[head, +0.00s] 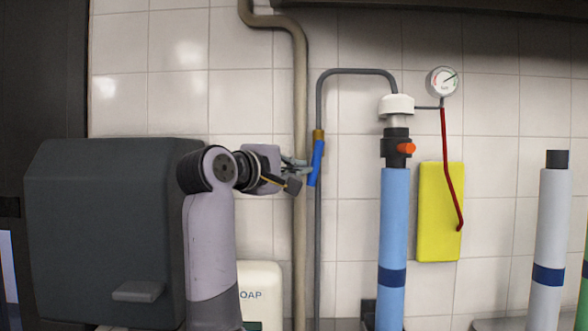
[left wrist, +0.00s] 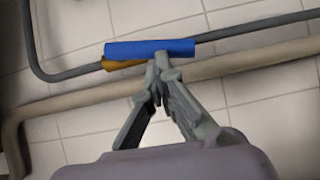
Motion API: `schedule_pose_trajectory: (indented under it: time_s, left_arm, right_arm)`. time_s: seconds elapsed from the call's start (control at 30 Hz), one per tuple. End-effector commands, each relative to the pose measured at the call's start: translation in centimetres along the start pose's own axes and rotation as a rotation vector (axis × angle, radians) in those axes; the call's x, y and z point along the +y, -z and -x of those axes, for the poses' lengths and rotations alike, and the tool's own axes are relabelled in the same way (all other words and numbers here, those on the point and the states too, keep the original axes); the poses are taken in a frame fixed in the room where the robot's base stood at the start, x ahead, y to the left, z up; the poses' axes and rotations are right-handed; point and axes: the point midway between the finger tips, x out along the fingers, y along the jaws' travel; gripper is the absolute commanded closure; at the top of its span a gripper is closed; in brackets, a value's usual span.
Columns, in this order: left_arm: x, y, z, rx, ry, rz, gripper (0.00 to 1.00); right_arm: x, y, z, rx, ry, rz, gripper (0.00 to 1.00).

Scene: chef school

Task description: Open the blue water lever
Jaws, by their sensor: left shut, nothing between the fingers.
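The blue water lever (head: 317,163) sits on a thin grey pipe at the brass valve (head: 318,135) in the head view. It hangs nearly upright, along the pipe, tilted slightly. In the left wrist view the blue lever (left wrist: 150,49) lies across the picture, with the brass part (left wrist: 125,65) partly behind it. My left gripper (head: 304,169) is at the lever's left side. Its fingers are shut with nothing between them, and the fingertips (left wrist: 160,62) meet at the lever, seeming to touch it. My right gripper is not in view.
A thick beige pipe (head: 300,220) runs just behind my left gripper. A blue cylinder (head: 393,230) with an orange knob (head: 406,148), a gauge (head: 442,82) and a yellow panel (head: 434,225) are to the right. A dark grey box (head: 100,230) is at the left.

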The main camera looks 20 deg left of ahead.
Motion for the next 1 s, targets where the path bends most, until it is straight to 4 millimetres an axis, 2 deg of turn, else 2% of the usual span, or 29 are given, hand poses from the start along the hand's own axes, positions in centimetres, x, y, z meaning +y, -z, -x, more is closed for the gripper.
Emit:
schedule_pose_trajectory:
  time_s: [1.0]
  left_arm:
    - [-0.38,-0.24,-0.24,0.000,-0.032,0.052,1.00]
  right_arm:
    - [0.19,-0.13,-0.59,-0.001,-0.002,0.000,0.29]
